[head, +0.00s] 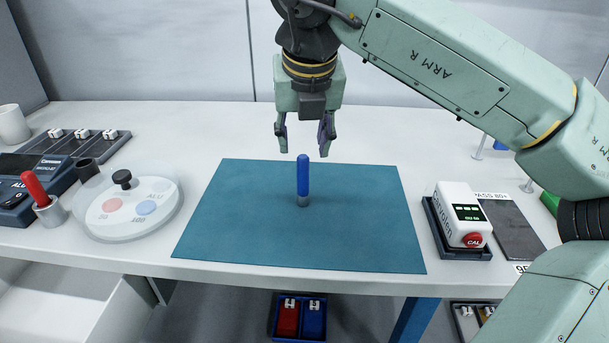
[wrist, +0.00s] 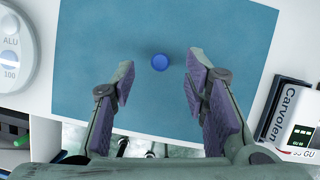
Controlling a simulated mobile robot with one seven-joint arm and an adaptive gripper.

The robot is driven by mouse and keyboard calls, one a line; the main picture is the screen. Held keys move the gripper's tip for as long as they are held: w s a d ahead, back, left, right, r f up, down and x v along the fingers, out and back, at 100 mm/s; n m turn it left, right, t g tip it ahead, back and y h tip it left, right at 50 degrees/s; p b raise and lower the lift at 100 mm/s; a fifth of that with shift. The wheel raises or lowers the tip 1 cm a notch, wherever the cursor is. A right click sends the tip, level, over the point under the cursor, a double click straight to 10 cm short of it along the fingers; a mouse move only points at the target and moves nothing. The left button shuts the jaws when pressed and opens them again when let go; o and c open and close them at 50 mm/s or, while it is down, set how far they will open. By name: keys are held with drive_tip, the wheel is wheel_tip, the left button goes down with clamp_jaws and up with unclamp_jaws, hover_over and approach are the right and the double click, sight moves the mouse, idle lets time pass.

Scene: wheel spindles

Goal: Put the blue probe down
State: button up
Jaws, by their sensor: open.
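The blue probe (head: 303,177) stands upright on the teal mat (head: 240,220), with a grey lower end touching the mat. In the wrist view the probe (wrist: 160,62) shows from above as a round blue top, beyond the fingertips. My gripper (head: 305,140) is open and empty, above the probe in the head view. In the wrist view its two purple-padded fingers (wrist: 160,80) are spread apart, with the probe's top between their lines and no finger touching it.
A white round dial plate (head: 132,207) and a red-handled tool in a cup (head: 50,208) are at the left. A white calibration unit (head: 459,215) sits right of the mat, beside a dark plate (head: 510,230). The mat around the probe is clear.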

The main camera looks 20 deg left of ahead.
sight(303, 158)
drive_tip(key=shift+s+p+x, duration=0.2)
drive_tip(key=shift+p+x, duration=0.25)
drive_tip(key=shift+x, duration=1.2)
drive_tip(key=shift+s+p+x, duration=0.2)
drive_tip(key=shift+p+x, duration=0.25)
drive_tip(key=shift+x, duration=1.25)
drive_tip(key=shift+d+f, duration=0.15)
clamp_jaws()
